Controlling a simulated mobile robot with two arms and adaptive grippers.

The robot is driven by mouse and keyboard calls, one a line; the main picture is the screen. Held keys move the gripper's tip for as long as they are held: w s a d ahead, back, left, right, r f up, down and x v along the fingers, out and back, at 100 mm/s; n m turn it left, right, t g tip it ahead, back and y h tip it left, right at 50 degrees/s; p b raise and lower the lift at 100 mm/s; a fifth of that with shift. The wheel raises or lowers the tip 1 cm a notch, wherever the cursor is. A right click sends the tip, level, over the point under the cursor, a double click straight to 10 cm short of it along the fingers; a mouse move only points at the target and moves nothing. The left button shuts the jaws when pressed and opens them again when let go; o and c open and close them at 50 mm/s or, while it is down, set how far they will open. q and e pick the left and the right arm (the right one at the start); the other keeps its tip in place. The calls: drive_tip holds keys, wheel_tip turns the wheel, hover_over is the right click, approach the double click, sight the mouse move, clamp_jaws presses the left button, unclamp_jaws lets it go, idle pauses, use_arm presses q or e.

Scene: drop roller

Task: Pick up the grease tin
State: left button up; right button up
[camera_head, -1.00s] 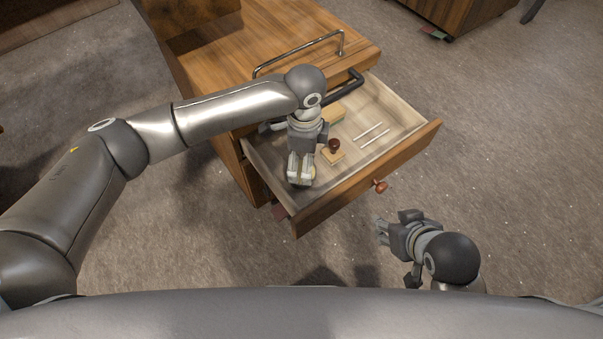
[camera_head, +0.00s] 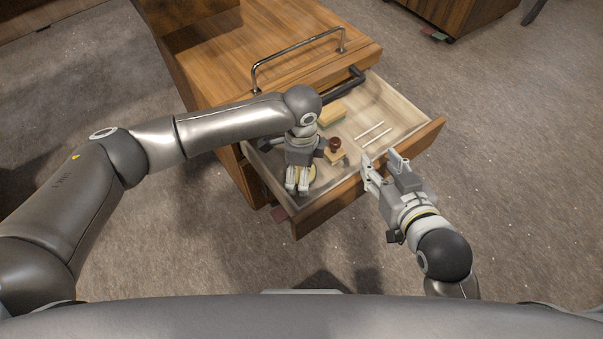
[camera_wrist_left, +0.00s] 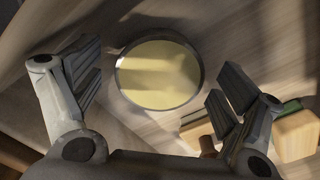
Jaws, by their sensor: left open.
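The grease tin is a round, shallow tin with a pale yellow top and a metal rim, and it lies on the drawer floor. In the left wrist view the grease tin (camera_wrist_left: 158,75) sits between the spread fingers, apart from both. In the head view only a sliver of the grease tin (camera_head: 313,174) shows beside my left gripper (camera_head: 297,190), which points down over it, open and empty. My right gripper (camera_head: 386,164) is open and empty by the drawer's front panel, near its right part.
The open wooden drawer (camera_head: 355,196) has raised walls around the tin. Inside lie a dark-knobbed stamp (camera_head: 335,146), a yellowish block (camera_head: 332,114) and two white sticks (camera_head: 375,134). A metal rail (camera_head: 297,58) stands on the cabinet top.

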use_arm(q)
drive_tip(key=shift+f, duration=0.1)
drive_tip(key=shift+c, duration=0.2)
drive_tip(key=c, duration=1.2)
